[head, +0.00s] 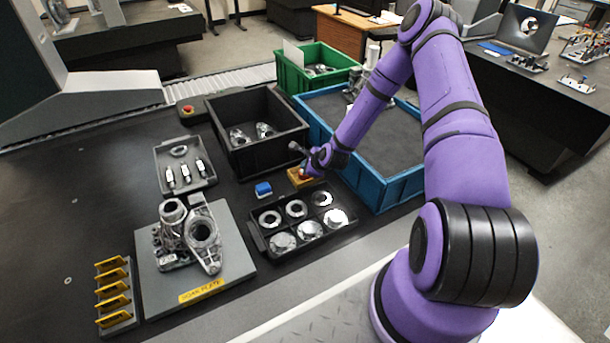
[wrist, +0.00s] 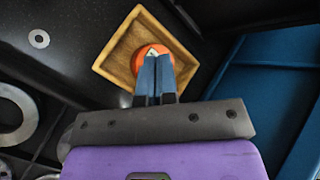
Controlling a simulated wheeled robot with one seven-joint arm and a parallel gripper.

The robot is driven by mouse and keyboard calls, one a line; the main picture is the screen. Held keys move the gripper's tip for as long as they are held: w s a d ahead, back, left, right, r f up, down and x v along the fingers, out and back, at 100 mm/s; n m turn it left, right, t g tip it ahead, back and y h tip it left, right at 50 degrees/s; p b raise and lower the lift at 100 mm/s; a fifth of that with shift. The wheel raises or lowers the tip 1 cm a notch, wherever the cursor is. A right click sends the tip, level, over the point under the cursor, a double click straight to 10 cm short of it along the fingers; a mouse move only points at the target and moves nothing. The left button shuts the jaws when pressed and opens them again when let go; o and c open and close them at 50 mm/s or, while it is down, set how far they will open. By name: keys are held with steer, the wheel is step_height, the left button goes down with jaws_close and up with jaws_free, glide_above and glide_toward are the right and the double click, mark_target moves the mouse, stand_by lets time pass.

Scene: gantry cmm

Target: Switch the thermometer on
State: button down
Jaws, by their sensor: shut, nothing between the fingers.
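A round orange thing with a small pale patch (wrist: 141,56) sits in a small square wooden tray (wrist: 118,53) in the wrist view. It may be the thermometer, but my fingers cover much of it and no switch or display can be made out. My gripper (wrist: 154,58) is shut and empty, its blue-grey fingertips over the orange thing. I cannot tell whether they touch it. In the head view the tray (head: 295,181) stands between the black bin and the blue crate, with my gripper (head: 304,174) right at it.
A black bin (head: 228,160) stands behind left, a blue crate (head: 404,195) close right. A black tray of rings and round parts (head: 258,242) lies in front. A small blue block (head: 263,189) sits left. A grey work plate (head: 150,290) holds castings.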

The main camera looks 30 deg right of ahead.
steer(key=shift+r, duration=0.15)
steer(key=shift+r, duration=2.95)
